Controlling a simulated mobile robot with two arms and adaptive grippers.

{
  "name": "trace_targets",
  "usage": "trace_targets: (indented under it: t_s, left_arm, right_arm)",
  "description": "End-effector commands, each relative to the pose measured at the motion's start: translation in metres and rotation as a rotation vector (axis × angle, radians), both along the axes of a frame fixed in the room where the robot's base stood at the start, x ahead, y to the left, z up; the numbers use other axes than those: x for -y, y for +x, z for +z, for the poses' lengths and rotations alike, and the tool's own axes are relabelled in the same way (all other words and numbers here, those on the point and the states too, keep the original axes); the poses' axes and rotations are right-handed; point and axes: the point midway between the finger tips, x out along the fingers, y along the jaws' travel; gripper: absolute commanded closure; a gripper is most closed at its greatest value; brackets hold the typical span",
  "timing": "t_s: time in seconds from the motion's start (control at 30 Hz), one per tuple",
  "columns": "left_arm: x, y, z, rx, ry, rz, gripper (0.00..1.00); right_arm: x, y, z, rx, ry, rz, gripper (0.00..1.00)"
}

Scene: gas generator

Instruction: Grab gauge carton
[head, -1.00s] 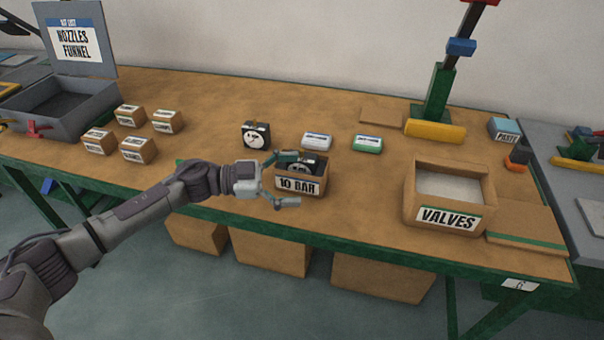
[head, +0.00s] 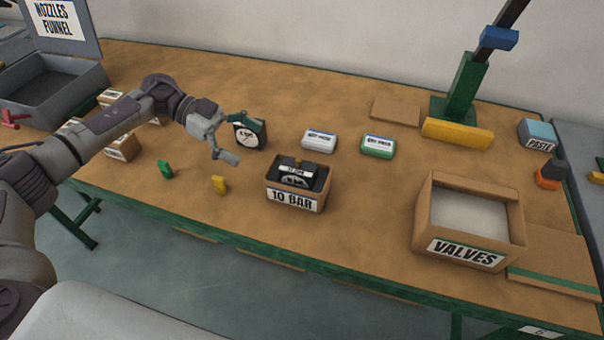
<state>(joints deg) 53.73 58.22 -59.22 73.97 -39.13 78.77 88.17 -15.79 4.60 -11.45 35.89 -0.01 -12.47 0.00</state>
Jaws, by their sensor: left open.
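The open-topped gauge carton (head: 293,200), labelled 10 BAR, stands upright near the front of the table. A dark gauge (head: 296,177) with a white label sits inside it. My left gripper (head: 233,138) is open, to the left of and behind the carton and apart from it. Its fingers are beside a second black gauge (head: 249,134) with a white face that stands on the table. One finger overlaps that gauge in the view, and I cannot tell whether they touch. My right gripper is not in view.
A green piece (head: 165,169) and a yellow piece (head: 219,185) stand left of the carton. White (head: 319,140) and green-and-white (head: 377,146) packs lie behind it. The VALVES box (head: 424,210) is at the right. Small cartons (head: 122,147) are partly behind my left arm.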

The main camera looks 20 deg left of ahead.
Motion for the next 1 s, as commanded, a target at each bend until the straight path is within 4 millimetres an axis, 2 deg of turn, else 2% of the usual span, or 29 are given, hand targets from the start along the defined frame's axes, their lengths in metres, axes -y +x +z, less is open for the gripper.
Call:
trace_targets:
  t_s: [0.2, 0.3, 0.43, 0.57, 0.7, 0.83, 1.0]
  left_arm:
    - [0.042, -0.003, -0.016, -0.002, -0.003, -0.006, 0.0]
    - [0.057, -0.003, -0.022, -0.002, -0.003, -0.005, 0.0]
    - [0.068, -0.003, -0.028, 0.0, -0.002, -0.003, 0.0]
    - [0.076, -0.004, -0.031, 0.0, -0.003, -0.003, 0.0]
    - [0.094, -0.008, -0.039, -0.002, -0.004, -0.005, 0.0]
    - [0.111, -0.008, -0.047, 0.0, -0.004, -0.003, 0.0]
    - [0.118, -0.008, -0.051, 0.0, -0.002, -0.001, 0.0]
  right_arm:
    - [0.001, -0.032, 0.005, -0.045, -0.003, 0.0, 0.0]
    - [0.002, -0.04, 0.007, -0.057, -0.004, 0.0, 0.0]
    - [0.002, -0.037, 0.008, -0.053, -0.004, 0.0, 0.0]
    - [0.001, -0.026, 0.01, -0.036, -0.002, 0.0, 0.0]
    - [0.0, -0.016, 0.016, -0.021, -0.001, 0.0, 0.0]
    - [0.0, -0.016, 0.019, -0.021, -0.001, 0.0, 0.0]
    - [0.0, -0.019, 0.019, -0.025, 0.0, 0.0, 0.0]
